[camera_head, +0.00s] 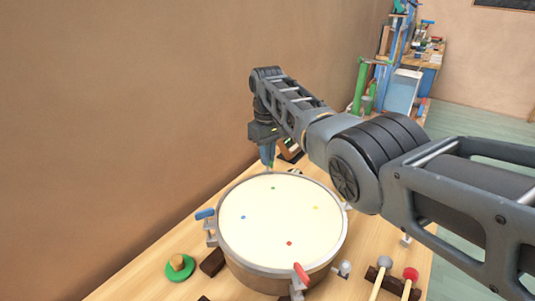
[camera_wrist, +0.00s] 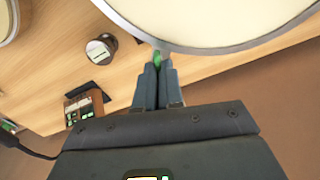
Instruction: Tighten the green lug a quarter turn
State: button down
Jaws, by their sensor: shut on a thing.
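A drum (camera_head: 283,222) with a pale head and a grey metal rim stands on the wooden table; colored dots mark its head. My gripper (camera_head: 267,160) reaches down at the drum's far rim. In the wrist view my gripper (camera_wrist: 159,75) is shut on the green lug (camera_wrist: 157,59) at the rim's edge. Most of the lug is hidden between the fingers. A blue lug (camera_head: 205,213) shows at the left of the rim and a red lug (camera_head: 301,272) at the front. The drum rim (camera_wrist: 190,49) arcs just beyond my fingertips.
Mallets with a red head (camera_head: 410,274) and a grey head (camera_head: 384,262) lie right of the drum. A green disc with a wooden knob (camera_head: 179,267) sits at left. In the wrist view, a round dark device (camera_wrist: 101,48) and a brown box (camera_wrist: 84,107) are nearby. A wall stands close behind the table.

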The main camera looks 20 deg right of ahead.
jog(key=shift+m, duration=0.8)
jog(key=c, duration=1.3)
grip_release()
jog(key=shift+o, duration=0.2)
notch_tip(320, 180, up, 8)
jog(key=shift+f, duration=0.1)
